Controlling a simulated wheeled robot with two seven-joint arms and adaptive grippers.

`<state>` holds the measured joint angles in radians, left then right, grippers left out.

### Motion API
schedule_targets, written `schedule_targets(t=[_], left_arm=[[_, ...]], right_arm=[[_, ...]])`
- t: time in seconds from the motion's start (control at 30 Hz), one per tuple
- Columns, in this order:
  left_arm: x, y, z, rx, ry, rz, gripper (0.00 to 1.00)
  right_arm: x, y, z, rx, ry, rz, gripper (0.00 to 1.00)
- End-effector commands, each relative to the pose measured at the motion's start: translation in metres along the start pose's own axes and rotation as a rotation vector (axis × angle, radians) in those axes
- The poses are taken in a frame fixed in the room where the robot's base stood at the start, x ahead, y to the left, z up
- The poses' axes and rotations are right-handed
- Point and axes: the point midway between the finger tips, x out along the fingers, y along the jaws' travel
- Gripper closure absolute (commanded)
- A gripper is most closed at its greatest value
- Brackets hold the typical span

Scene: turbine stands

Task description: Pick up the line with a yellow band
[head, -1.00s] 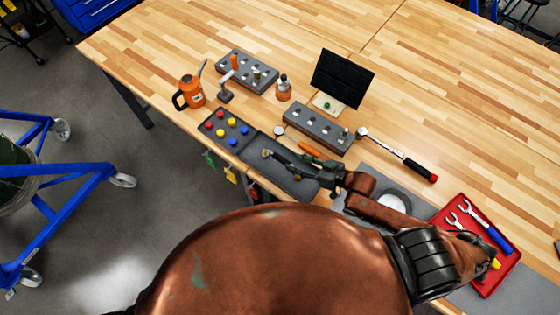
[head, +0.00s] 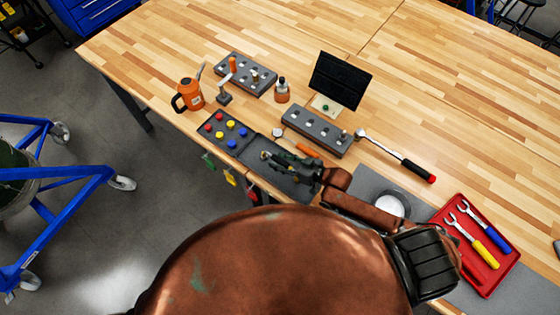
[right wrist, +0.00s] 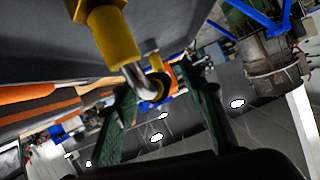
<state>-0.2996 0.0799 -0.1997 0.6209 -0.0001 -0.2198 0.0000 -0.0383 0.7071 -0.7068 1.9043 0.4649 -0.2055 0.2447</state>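The line with a yellow band (right wrist: 113,35) shows large in the right wrist view as a bent metal tube with yellow sections. In the head view only a small yellowish end (head: 265,155) shows at the dark tray; my gripper hides much of the rest. My right gripper (right wrist: 160,92) is open, its two green fingers on either side of the tube's lower bend, with a gap visible beside it. In the head view the right gripper (head: 282,162) is low over the dark tray (head: 290,188). My left gripper is not in view.
A panel with coloured knobs (head: 225,131) adjoins the dark tray at left. A grey block with holes (head: 317,130), an orange-handled tool (head: 307,150) and a ratchet (head: 400,158) lie behind. A red tray (head: 482,282) holds two wrenches at right. The table's far middle is clear.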

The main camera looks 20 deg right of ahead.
Motion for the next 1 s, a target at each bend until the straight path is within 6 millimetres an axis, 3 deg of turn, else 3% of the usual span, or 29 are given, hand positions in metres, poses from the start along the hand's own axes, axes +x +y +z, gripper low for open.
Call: schedule_targets(t=[0.1, 0.67, 1.0], left_arm=[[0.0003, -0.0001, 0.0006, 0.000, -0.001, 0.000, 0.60], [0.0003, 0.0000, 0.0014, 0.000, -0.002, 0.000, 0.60], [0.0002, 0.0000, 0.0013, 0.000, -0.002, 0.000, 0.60]], right_arm=[[-0.0003, 0.0002, 0.0005, 0.000, -0.001, 0.000, 0.62], [-0.0008, 0.0005, 0.0004, 0.001, 0.000, 0.001, 1.00], [-0.0008, 0.0005, 0.0002, 0.000, 0.000, 0.001, 1.00]])
